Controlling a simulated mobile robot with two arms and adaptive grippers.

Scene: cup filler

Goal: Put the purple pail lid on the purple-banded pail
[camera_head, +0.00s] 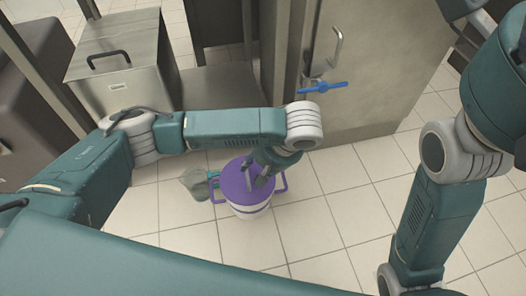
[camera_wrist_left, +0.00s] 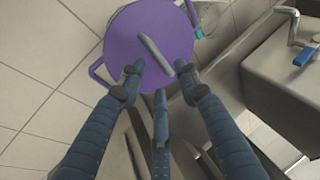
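The purple pail lid (camera_head: 236,183) is a flat purple disc lying over the top of the white purple-banded pail (camera_head: 248,210) on the floor. It looks level and centred. Purple loop handles stick out at both sides of the pail. In the left wrist view the lid (camera_wrist_left: 130,42) carries a grey bar handle (camera_wrist_left: 153,54). My left gripper (camera_head: 264,178) is right above the lid. In the wrist view its three fingers (camera_wrist_left: 159,84) are spread apart around the near end of the bar, with no clear grip on it. My right gripper is out of view.
A translucent grey-green container (camera_head: 195,184) stands close to the pail's left side. A metal cabinet (camera_head: 375,65) and a blue lever (camera_head: 322,88) are behind. A steel bin (camera_head: 120,65) stands at the back left. The tiled floor right of the pail is clear.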

